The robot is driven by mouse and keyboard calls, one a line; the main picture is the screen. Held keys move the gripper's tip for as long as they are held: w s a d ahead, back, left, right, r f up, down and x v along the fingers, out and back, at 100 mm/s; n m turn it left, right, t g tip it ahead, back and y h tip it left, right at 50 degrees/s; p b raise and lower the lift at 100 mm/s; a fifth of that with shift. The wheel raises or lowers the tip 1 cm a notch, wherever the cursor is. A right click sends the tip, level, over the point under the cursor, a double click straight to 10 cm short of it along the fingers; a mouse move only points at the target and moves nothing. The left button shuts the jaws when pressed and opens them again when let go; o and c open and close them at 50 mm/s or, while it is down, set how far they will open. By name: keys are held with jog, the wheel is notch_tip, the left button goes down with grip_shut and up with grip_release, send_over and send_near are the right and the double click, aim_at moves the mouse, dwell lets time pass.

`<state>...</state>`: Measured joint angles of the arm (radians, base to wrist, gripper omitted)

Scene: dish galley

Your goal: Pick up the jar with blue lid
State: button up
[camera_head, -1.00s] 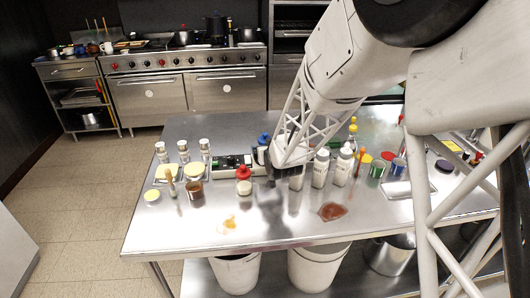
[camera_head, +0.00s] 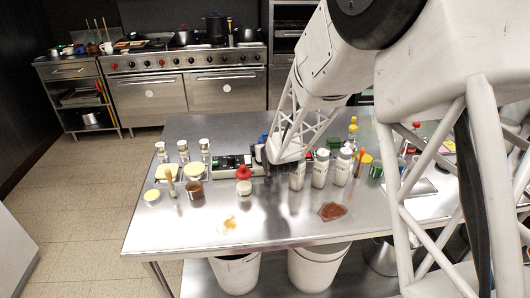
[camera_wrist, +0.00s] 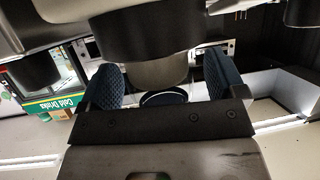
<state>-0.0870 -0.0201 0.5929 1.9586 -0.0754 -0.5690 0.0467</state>
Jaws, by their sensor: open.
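In the head view a small blue patch (camera_head: 262,138), which looks like the top of the blue-lidded jar, shows just behind my gripper (camera_head: 261,155). The arm and gripper hide most of the jar there. In the wrist view my gripper's two dark blue finger pads (camera_wrist: 160,88) stand apart, so it is open. A round, dark lid-like edge (camera_wrist: 163,98) shows in the gap between them. I cannot tell its colour for sure, or whether either finger touches it.
A red-topped jar (camera_head: 244,187) stands just left of my gripper. White shakers (camera_head: 319,170) stand close to its right. A boxy device (camera_head: 230,163) lies behind. Spills (camera_head: 229,224) and (camera_head: 332,211) mark the front of the steel table (camera_head: 180,228), which is otherwise clear.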

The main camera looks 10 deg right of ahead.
jog(key=c, duration=1.3)
jog(key=shift+o, duration=0.2)
jog(key=shift+r, duration=0.15)
jog(key=shift+r, duration=1.55)
jog(key=shift+s+r, duration=0.15)
jog(key=shift+s, duration=0.15)
jog(key=s+d+r, duration=0.1)
jog(key=s, duration=1.4)
jog(key=shift+s+d+r, duration=0.15)
jog(key=shift+d, duration=0.1)
